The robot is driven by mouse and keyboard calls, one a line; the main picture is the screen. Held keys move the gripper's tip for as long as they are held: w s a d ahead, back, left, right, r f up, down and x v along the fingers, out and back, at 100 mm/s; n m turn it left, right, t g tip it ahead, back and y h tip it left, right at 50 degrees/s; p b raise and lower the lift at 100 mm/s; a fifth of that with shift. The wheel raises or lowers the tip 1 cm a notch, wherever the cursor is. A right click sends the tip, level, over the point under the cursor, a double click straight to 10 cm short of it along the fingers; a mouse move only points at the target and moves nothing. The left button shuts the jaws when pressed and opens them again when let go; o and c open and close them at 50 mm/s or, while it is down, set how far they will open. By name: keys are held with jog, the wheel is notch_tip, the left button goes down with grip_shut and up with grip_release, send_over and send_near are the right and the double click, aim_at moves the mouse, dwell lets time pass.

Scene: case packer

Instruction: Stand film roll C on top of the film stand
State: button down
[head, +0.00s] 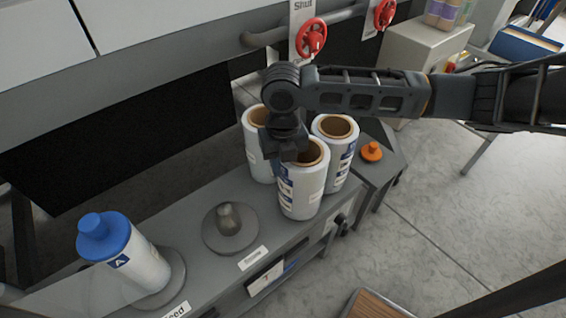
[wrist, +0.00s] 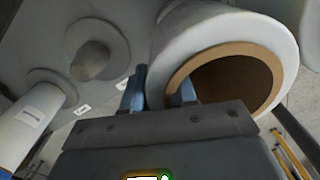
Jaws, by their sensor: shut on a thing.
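In the wrist view one finger is inside the core and one outside the roll (wrist: 175,45). The held roll is upright; its letter is too small to read, and I cannot tell whether its base touches the surface. Two similar rolls stand close behind it, one at left (head: 252,150) and one at right (head: 345,165). I cannot tell for certain which grey surface is the film stand; a grey low stand (head: 392,172) is at right.
A round base with a bare metal peg (head: 228,215) is on the bench left of the rolls. An orange knob (head: 372,151) is on the right stand. Red valve wheels (head: 311,38) are behind.

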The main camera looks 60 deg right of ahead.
jog(key=shift+f, duration=0.15)
jog(key=c, duration=0.9)
grip_release()
